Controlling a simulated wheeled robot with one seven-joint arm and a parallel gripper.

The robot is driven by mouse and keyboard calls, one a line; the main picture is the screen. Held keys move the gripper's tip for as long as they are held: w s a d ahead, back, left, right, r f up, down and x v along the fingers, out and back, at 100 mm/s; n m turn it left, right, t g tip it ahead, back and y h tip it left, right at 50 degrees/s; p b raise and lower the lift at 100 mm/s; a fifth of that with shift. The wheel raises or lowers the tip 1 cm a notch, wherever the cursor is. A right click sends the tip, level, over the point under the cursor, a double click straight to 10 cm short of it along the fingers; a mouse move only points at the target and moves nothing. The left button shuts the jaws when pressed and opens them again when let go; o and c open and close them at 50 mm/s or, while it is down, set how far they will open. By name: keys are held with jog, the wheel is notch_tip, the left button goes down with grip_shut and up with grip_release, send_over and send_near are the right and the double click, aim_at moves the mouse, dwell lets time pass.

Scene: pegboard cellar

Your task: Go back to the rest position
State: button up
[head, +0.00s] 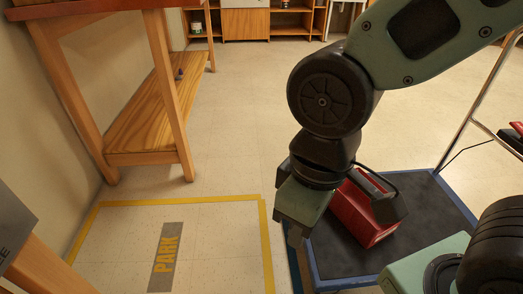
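My arm comes in from the upper right and bends down at a big black joint. My gripper (294,237) points down at the left edge of a dark low surface with a blue border (430,215). Its fingers are mostly hidden by its own greenish housing, so I cannot see whether they are open or shut. A yellow-outlined floor area (110,237) marked PARK lies to the left of the gripper.
A red box (361,222) with black parts sits on the dark surface, just right of my gripper and partly hidden. A wooden bench (150,110) stands along the left wall. Wooden shelves (246,22) line the back. A metal rail (481,100) rises at right. Open floor lies between.

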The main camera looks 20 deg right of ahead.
notch_tip(320, 180, up, 40)
jog(key=p, duration=3.9)
